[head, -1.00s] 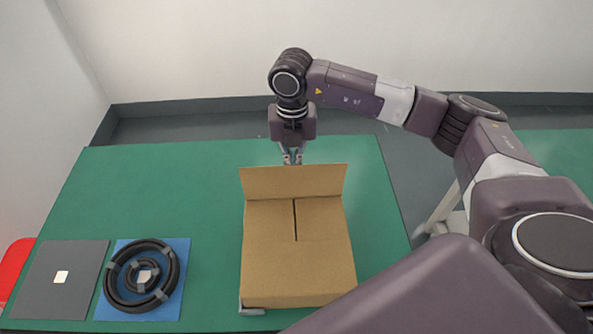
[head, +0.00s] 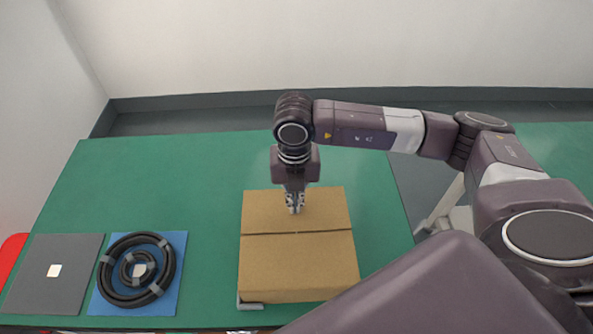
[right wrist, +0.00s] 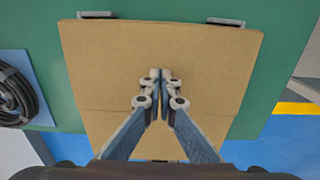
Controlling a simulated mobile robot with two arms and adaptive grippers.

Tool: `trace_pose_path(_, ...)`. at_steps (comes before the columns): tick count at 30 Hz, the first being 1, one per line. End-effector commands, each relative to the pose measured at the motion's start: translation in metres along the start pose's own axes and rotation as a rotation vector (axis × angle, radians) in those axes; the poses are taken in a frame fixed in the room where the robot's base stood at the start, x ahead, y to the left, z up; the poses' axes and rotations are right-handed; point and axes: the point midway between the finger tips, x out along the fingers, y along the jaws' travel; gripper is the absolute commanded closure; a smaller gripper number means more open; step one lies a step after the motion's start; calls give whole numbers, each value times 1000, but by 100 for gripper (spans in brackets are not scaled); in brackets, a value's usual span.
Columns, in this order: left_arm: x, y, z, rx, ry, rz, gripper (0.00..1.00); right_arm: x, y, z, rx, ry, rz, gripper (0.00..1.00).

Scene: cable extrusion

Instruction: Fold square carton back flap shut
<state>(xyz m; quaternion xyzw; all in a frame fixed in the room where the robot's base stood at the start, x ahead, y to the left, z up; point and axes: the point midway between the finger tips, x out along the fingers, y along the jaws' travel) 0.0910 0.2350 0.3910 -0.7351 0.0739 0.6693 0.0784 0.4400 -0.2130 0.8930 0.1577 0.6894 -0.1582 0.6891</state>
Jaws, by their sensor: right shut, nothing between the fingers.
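The square brown carton (head: 298,270) stands on the green table. Its back flap (head: 265,210) lies down over the back part of the top, its edge meeting the front portion along a thin seam across the carton. My right gripper (head: 295,209) is shut and empty, pointing down over the middle of the back flap. The fingertips look at or very near the cardboard; contact cannot be told. In the right wrist view the shut fingertips (right wrist: 160,75) are over the carton (right wrist: 110,60). My left gripper is not in view.
Black coiled cable (head: 113,274) lies on a blue mat (head: 172,302) at left, beside a dark grey mat (head: 30,285) with a white square. A grey bracket (head: 249,304) sits at the carton's front left. The green table behind and left of the carton is clear.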

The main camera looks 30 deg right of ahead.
Motion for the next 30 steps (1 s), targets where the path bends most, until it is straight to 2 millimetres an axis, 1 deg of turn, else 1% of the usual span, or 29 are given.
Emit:
trace_pose_path(15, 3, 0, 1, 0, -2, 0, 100, 3, 0, 0, -1, 0, 0, 100)
trace_pose_path(19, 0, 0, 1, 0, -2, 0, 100, -1, 0, 0, -1, 0, 1, 100)
trace_pose_path(23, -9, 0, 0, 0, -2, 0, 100, -14, 1, 0, -1, -1, 2, 100)
trace_pose_path(30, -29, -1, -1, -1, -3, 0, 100, -49, 0, 0, -1, -1, 2, 100)
